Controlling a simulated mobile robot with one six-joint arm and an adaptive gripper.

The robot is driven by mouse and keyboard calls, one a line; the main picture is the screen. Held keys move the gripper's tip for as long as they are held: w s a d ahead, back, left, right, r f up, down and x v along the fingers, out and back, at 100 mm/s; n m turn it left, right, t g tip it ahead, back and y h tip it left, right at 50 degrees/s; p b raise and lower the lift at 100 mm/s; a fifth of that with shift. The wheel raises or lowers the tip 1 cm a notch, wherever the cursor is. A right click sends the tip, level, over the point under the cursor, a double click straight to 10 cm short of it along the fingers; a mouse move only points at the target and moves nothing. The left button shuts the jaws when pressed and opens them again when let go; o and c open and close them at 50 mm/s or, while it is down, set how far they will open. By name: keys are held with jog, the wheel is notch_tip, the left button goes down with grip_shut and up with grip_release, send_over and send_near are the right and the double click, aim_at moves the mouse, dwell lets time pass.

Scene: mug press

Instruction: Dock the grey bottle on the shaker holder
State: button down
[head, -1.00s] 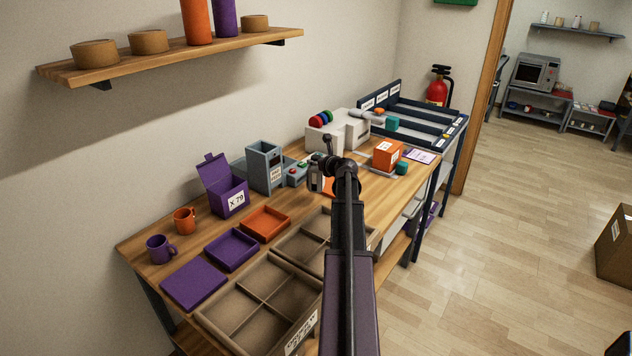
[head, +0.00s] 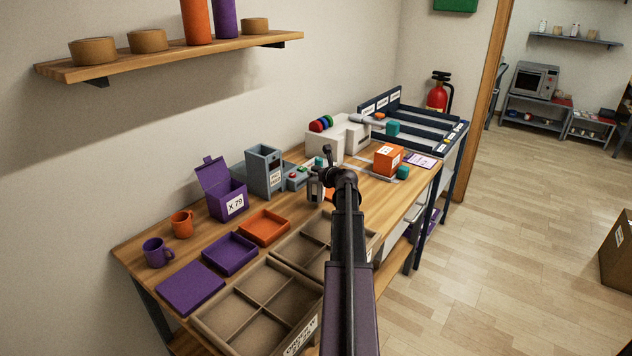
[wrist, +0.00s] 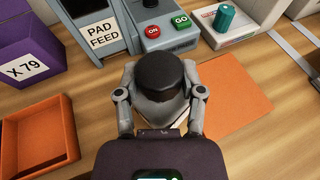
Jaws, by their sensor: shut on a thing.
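The grey bottle (wrist: 160,106) has a dark round cap and stands between my gripper's fingers (wrist: 160,100) in the wrist view. My gripper is shut on its sides. In the head view my gripper (head: 318,186) is over the table, right of the grey PAD FEED machine (head: 264,170), mostly behind my arm. Whether the bottle touches the table is unclear. A low white unit (wrist: 243,27) with a teal cylinder (wrist: 224,18) on it lies ahead and right in the wrist view. I cannot tell whether this is the shaker holder; its label is unreadable.
The machine's panel with red and green GO buttons (wrist: 180,20) is just ahead of the bottle. A flat orange mat (wrist: 240,105) lies right of it, an orange tray (wrist: 38,140) left. A purple X 79 box (wrist: 25,50) stands further left.

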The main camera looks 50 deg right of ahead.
jog(key=shift+f+b, duration=1)
jog(key=shift+f, duration=0.4)
jog(key=shift+c, duration=1)
grip_release()
jog(key=shift+s+r, duration=0.1)
jog(key=shift+r, duration=0.15)
jog(key=p+v, duration=0.3)
jog(key=v, duration=0.9)
jog(key=shift+p, duration=0.3)
jog(key=shift+f, duration=0.1)
